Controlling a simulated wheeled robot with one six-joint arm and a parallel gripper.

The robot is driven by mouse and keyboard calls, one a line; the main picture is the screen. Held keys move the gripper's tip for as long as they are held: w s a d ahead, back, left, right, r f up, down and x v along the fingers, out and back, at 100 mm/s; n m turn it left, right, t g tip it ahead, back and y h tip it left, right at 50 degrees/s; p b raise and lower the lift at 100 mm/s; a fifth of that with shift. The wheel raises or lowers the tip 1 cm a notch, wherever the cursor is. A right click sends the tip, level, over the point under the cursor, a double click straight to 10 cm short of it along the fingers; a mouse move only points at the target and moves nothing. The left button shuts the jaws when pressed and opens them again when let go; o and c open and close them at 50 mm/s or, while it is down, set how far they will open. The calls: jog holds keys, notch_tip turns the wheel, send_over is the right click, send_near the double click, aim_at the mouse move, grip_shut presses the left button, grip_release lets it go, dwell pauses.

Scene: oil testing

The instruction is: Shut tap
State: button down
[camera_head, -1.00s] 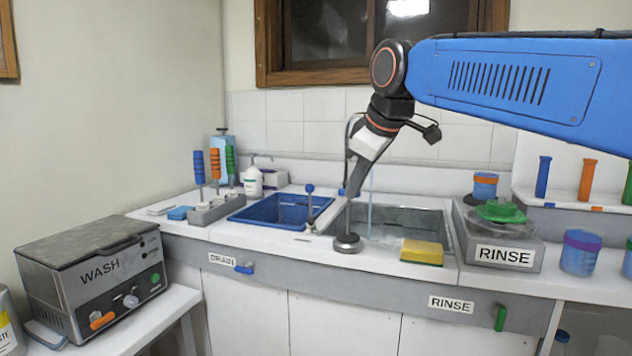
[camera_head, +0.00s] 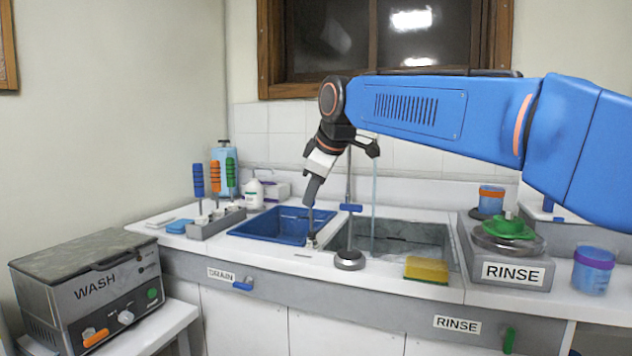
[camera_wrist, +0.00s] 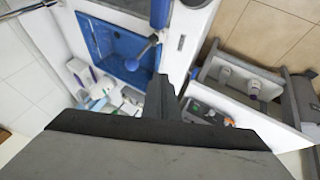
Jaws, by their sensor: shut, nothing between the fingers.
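The tap has a round grey base (camera_head: 349,260) and a thin upright column at the sink's front edge. A blue handle (camera_head: 350,207) sits crosswise on the column. A pale water stream (camera_head: 373,205) falls into the grey sink (camera_head: 425,232). My gripper (camera_head: 309,204) is shut and empty, left of the tap handle and apart from it. It is over a thin lever post (camera_head: 311,232), whose blue ball top it hides. In the wrist view the ball (camera_wrist: 132,64) shows beside my shut fingers (camera_wrist: 165,95); contact cannot be told. A blue handle (camera_wrist: 160,12) shows at the top there.
A blue basin (camera_head: 262,225) lies left of the sink. A yellow sponge (camera_head: 427,270) lies on the sink's front edge. Upright coloured-handled tools (camera_head: 215,180) stand at left. A RINSE unit (camera_head: 512,272) stands at right, a WASH machine (camera_head: 88,290) at lower left.

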aim_at(311, 217)
jog(key=w, duration=0.1)
jog(key=w+f, duration=0.1)
jog(key=w, duration=0.2)
jog(key=shift+w+f, duration=0.4)
jog(key=shift+w+d, duration=0.1)
jog(key=shift+w+d+r, duration=0.15)
jog(key=shift+w, duration=0.35)
jog(key=shift+w+d+r, duration=0.15)
jog(key=shift+w, duration=0.3)
jog(key=shift+s+f, duration=0.1)
jog(key=shift+s+a+f, duration=0.25)
jog(key=shift+s+f, duration=0.15)
jog(key=shift+s, duration=0.25)
